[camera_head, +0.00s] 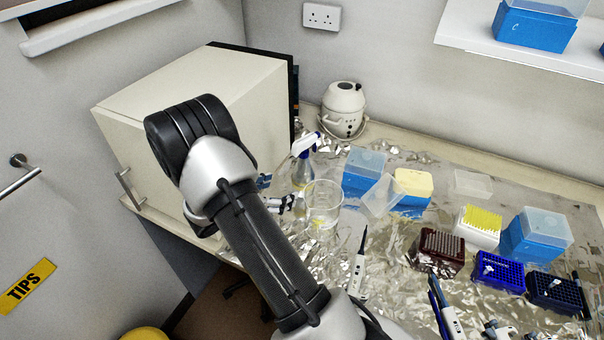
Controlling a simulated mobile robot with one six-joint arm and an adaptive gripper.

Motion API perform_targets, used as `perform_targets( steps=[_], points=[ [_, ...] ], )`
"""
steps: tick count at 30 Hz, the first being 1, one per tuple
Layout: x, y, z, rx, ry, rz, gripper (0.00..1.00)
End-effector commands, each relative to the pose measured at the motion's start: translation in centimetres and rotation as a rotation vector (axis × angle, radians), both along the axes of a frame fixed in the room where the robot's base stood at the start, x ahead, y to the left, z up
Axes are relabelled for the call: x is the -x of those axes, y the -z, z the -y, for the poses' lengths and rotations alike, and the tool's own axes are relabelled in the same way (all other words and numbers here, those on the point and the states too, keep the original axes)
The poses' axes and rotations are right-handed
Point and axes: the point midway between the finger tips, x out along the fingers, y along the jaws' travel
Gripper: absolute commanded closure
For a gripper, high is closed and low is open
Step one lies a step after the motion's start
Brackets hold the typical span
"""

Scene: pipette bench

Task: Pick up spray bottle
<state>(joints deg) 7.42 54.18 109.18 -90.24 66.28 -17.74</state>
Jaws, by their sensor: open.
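The spray bottle (302,172) stands upright on the foil-covered bench, near the cream cabinet. It has a white and blue trigger head and a clear body with a yellowish tint low down. My gripper (281,193) is partly hidden behind my own arm. Its visible fingers are apart, just left of and in front of the bottle. The gripper is open and nothing shows between its fingers. Whether a finger touches the bottle cannot be told from this view.
A glass beaker (323,205) stands close in front of the bottle, to the right. Blue tip boxes (362,175), tube racks (437,252) and pipettes (359,270) crowd the bench rightward. The cabinet (215,110) stands left, a white rice-cooker-like pot (344,108) behind.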

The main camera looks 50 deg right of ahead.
Motion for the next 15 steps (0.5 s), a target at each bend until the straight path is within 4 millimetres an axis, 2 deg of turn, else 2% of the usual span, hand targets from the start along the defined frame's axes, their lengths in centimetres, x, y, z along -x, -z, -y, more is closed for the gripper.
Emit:
perform_targets(
  steps=[9, 15],
  points=[
    [0.0, 2.3, 4.7, 0.002, -0.003, -0.006, 0.19],
    [0.0, 2.8, 6.2, 0.002, -0.005, -0.006, 0.19]
  ],
)
